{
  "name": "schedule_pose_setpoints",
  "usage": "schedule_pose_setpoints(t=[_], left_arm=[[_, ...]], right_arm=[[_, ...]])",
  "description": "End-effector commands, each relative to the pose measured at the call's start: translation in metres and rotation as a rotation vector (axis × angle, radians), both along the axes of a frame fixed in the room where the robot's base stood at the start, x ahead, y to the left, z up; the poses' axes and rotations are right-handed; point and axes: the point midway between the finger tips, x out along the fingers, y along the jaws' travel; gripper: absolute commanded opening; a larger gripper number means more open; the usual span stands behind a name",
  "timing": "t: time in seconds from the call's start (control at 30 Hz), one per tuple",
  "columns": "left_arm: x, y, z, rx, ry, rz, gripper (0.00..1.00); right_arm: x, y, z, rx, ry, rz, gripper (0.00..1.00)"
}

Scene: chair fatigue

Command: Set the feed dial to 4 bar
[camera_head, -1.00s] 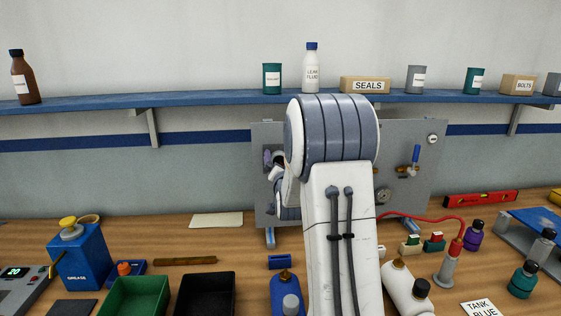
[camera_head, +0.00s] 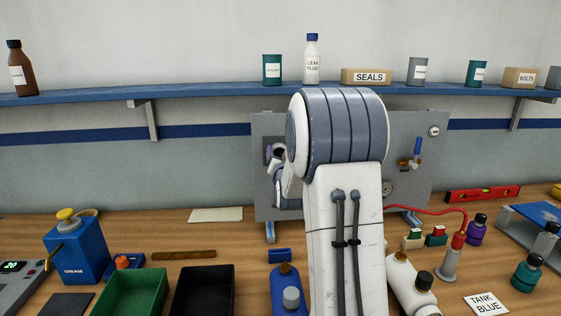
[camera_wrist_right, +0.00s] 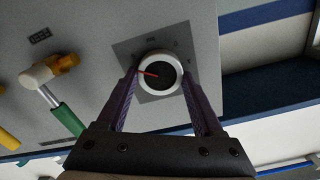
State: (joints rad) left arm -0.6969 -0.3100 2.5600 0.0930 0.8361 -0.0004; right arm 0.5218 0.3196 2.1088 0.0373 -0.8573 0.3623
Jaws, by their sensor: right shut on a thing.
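The feed dial (camera_wrist_right: 172,67) is a dark round face with a white rim and a red pointer on a grey panel. In the right wrist view the pointer lies toward the left, tilted slightly up. The scale marks around it are too dim to read. My right gripper (camera_wrist_right: 160,82) is shut on the dial, with one purple finger against each side of the rim. In the head view my right gripper (camera_head: 271,154) is at the left part of the panel (camera_head: 400,130), and my arm hides much of the panel. My left gripper is not in view.
A yellow-and-white valve (camera_wrist_right: 48,70) with a green handle is left of the dial. Bottles and bins, including a green bin (camera_head: 135,292), crowd the bench.

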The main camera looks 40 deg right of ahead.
Motion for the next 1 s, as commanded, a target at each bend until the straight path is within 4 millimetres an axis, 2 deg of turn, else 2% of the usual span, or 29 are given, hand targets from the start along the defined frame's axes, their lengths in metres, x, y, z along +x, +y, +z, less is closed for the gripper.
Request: schedule_pose_setpoints(t=[0.03,0.3,1.0], left_arm=[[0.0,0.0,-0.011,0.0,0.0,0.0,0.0],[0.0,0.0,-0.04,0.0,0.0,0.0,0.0],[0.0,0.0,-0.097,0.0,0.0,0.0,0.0]], right_arm=[[0.0,0.0,-0.004,-0.038,0.017,-0.001,0.13],[0.0,0.001,-0.004,-0.253,0.15,0.0,0.13],[0.002,0.003,-0.003,-0.817,0.499,0.0,0.13]])
